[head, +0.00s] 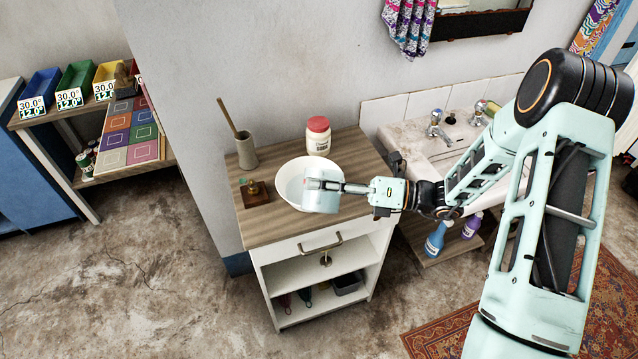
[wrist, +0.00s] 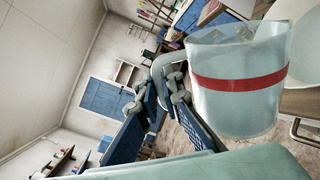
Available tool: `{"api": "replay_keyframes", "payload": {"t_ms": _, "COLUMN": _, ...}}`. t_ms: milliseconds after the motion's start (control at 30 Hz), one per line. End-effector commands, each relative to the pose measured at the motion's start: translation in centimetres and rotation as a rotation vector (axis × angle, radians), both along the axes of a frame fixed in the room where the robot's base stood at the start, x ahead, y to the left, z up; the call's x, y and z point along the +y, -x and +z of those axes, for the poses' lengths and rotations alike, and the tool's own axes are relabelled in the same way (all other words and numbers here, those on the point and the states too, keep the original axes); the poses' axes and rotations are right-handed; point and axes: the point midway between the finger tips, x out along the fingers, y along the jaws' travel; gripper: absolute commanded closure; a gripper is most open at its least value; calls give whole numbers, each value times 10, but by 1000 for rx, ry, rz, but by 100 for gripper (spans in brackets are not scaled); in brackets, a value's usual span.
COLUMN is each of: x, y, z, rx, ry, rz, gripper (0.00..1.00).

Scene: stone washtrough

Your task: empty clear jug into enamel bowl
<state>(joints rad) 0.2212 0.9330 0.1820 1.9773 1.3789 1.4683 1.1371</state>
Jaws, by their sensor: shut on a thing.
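The clear jug (head: 322,200), see-through with a red band, is held by my gripper (head: 350,187) over the right part of the white enamel bowl (head: 288,168), which stands on the wooden cabinet top. In the wrist view the gripper fingers (wrist: 166,92) are shut on the handle of the jug (wrist: 235,105). The jug looks tilted in the head view. The bowl's inside has a bluish tint at its left; I cannot tell how much liquid is in the jug or the bowl. The jug hides part of the bowl.
On the cabinet top (head: 262,229), a jar with a red lid (head: 317,136) stands behind the bowl. A stone sink (head: 405,135) lies right.

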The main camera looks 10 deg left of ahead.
Motion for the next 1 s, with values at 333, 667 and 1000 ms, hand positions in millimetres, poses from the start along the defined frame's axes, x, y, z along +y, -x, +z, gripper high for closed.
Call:
{"api": "replay_keyframes", "payload": {"t_ms": 333, "x": 0, "y": -5, "z": 3, "rx": 37, "ry": 0, "rz": 0, "gripper": 100}}
{"api": "replay_keyframes", "payload": {"t_ms": 667, "x": 1, "y": -12, "z": 4, "rx": 97, "ry": 3, "rz": 0, "gripper": 100}}
{"api": "replay_keyframes", "payload": {"t_ms": 1000, "x": 1, "y": -12, "z": 3, "rx": 100, "ry": 4, "rz": 1, "gripper": 100}}
